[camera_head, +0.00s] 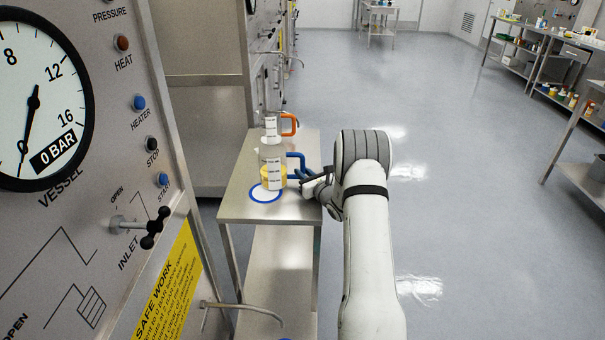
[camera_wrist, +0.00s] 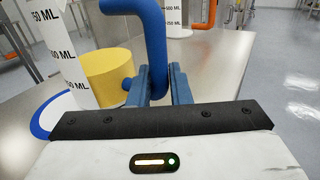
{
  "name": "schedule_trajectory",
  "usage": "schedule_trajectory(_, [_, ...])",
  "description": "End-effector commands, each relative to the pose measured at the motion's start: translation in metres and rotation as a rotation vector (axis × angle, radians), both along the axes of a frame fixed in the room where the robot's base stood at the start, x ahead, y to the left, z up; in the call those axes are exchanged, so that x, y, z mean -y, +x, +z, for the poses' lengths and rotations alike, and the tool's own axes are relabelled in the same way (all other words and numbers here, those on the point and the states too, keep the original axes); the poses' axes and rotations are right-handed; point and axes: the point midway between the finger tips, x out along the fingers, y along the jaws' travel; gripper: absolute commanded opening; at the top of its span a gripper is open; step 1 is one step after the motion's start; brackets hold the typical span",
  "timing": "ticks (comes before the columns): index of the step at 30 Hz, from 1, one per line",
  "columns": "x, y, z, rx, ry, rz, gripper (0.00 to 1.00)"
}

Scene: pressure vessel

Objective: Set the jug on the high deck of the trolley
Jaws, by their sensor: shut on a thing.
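The jug (camera_head: 273,171) is clear, with a white scale strip, yellow liquid in its lower part and a blue handle. It is upright at the top deck (camera_head: 236,204) of the steel trolley, over the far right part of a blue-ringed white disc (camera_head: 264,194). I cannot tell whether its base touches the deck. My gripper (camera_head: 310,182) reaches in from the right and is shut on the blue handle. In the wrist view the handle (camera_wrist: 155,40) runs down between the two blue fingers (camera_wrist: 160,86), with the yellow liquid (camera_wrist: 108,76) to the left.
A second jug with an orange handle (camera_head: 289,125) stands just behind on the same deck. The trolley has a lower shelf (camera_head: 277,265). The vessel's control panel (camera_head: 95,190), with valve handle (camera_head: 150,227), is close on the left. Open floor (camera_head: 470,200) lies to the right.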

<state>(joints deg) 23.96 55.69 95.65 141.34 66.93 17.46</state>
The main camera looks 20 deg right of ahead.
Motion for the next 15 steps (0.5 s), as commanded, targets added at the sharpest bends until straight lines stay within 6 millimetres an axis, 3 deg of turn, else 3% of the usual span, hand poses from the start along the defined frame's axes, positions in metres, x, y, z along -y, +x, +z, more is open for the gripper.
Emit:
schedule_trajectory(4, [-0.0005, 0.0002, -0.0022, 0.0, 0.0, 0.001, 0.0])
schedule_trajectory(5, [-0.0007, 0.0001, -0.0026, -0.001, 0.0, 0.001, 0.18])
schedule_trajectory(12, [-0.0011, 0.0001, -0.0014, -0.001, 0.001, 0.002, 0.38])
schedule_trajectory(15, [-0.0014, 0.0001, -0.0013, -0.001, 0.001, 0.002, 0.39])
